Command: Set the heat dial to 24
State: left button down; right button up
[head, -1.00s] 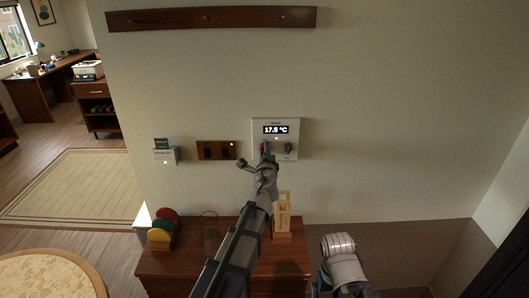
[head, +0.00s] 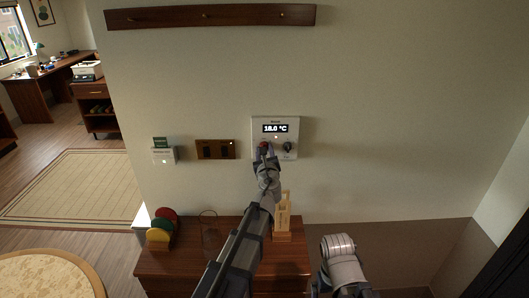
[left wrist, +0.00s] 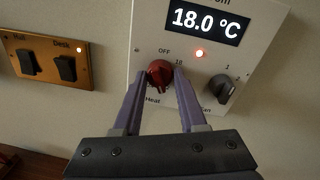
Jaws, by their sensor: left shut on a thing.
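The white thermostat panel (head: 293,124) is on the wall, and its display (left wrist: 206,21) reads 18.0 °C. The red heat dial (left wrist: 159,75) is at the panel's lower left, above the label "Heat", with "OFF" and "18" marked around it. It also shows in the head view (head: 264,145). My left gripper (left wrist: 157,78) is shut on the heat dial, one finger on each side. The dark fan dial (left wrist: 223,89) is to the right of it.
A brass plate with two dark switches (left wrist: 47,62) is left of the panel. A white card holder (head: 163,155) is further left. Below stands a wooden cabinet (head: 180,262) with coloured discs (head: 160,235) and a wooden stand (head: 283,220). The wall at right is bare.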

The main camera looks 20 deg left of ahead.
pick_arm(q)
jog(key=m+b, duration=0.1)
jog(key=m, duration=0.8)
jog(key=shift+f+t, duration=0.1)
jog(key=shift+t, duration=0.2)
jog(key=shift+m, duration=0.3)
jog(key=shift+c, duration=2.3)
grip_release()
jog(key=v, duration=0.7)
jog(key=shift+s, duration=0.4)
jog(key=shift+w+d, duration=0.1)
jog(key=shift+d, duration=0.05)
